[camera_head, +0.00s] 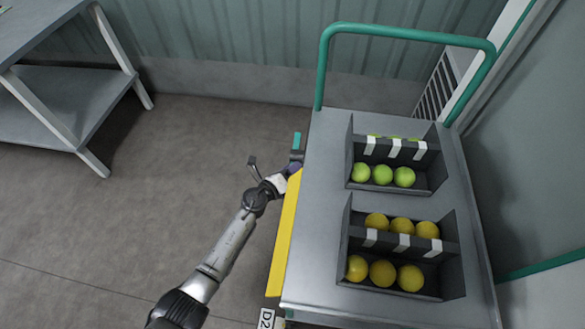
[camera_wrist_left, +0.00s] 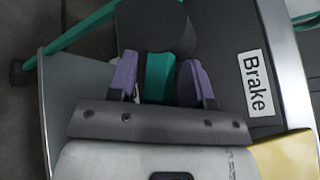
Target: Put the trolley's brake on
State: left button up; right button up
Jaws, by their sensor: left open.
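The trolley (camera_head: 320,180) has a grey deck, a green push handle (camera_head: 405,32) and a yellow strip (camera_head: 284,240) along its left side. A brake lever with a green part (camera_wrist_left: 160,75) and a dark rounded end (camera_wrist_left: 155,25) is at that side, beside a white "Brake" label (camera_wrist_left: 255,82). In the head view, the lever's green part (camera_head: 297,141) shows at the trolley's left edge. My left gripper (camera_head: 290,172) is just below it. In the left wrist view, its purple fingers (camera_wrist_left: 160,82) are open, one on each side of the green part. Contact cannot be told.
A dark crate of green tomatoes (camera_head: 437,172) and a dark crate of yellow tomatoes (camera_head: 455,275) stand on the deck. A grey shelf table (camera_head: 75,95) is at the upper left. The floor between it and the trolley is clear. A wall is close on the right.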

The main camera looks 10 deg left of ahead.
pick_arm(q)
jog(key=p+v, duration=0.4)
jog(key=v, duration=0.9)
jog(key=shift+s+p, duration=0.2)
jog(key=shift+p, duration=0.2)
jog(key=shift+a+r, duration=0.1)
